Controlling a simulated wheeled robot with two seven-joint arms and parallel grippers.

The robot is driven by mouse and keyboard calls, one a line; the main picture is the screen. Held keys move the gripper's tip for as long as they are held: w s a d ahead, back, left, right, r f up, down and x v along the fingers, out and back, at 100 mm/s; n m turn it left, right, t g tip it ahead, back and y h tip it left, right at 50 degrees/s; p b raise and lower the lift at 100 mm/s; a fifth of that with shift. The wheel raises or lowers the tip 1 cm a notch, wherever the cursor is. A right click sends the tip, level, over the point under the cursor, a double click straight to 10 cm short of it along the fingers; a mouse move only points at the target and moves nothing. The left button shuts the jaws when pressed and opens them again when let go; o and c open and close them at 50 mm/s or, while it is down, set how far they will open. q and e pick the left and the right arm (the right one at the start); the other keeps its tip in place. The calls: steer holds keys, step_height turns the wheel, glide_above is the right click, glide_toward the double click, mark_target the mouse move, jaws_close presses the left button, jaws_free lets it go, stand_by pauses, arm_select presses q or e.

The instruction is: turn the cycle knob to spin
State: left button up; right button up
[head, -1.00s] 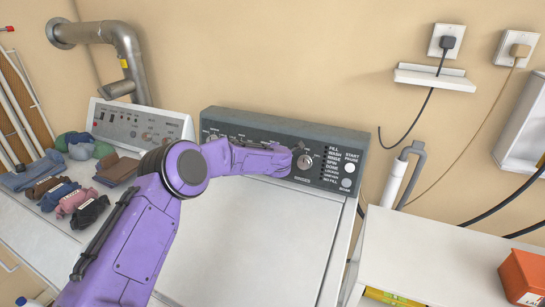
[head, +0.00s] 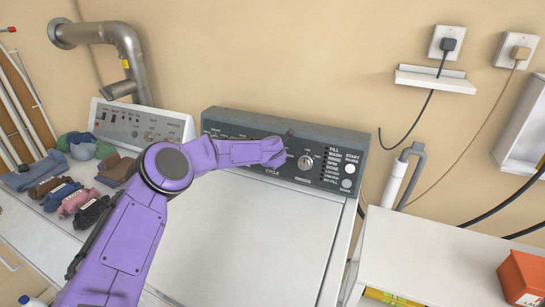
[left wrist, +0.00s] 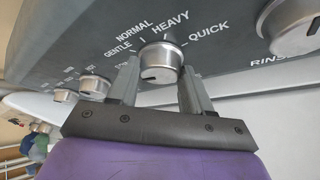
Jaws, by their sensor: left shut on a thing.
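The cycle knob (left wrist: 160,62) is a round silver dial on the grey washer panel (left wrist: 80,45). In the left wrist view the words GENTLE, NORMAL, HEAVY and QUICK stand around it. A dark notch shows low on its face; which word it marks I cannot tell. The word SPIN is not readable around it. My left gripper (left wrist: 158,72) has a finger on each side of the knob and is shut on it. In the head view my purple left gripper (head: 283,150) hides the knob, above the CYCLE label. My right gripper is not in view.
The rinses knob (head: 305,162) sits just right of my gripper, with the start/pause button (head: 351,168) beyond it. Further small knobs (left wrist: 95,86) line the panel to the left. Folded clothes (head: 75,200) lie on the left machine. The washer lid (head: 250,235) is clear.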

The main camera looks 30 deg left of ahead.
arm_select(q)
steer(key=shift+r, duration=0.15)
steer(key=o, duration=1)
steer(key=shift+w+d, duration=0.1)
steer(key=shift+o, duration=0.2)
steer(key=b+v, duration=0.3)
steer(key=v, duration=0.7)
steer(key=shift+s, duration=0.25)
steer(key=shift+d, duration=0.15)
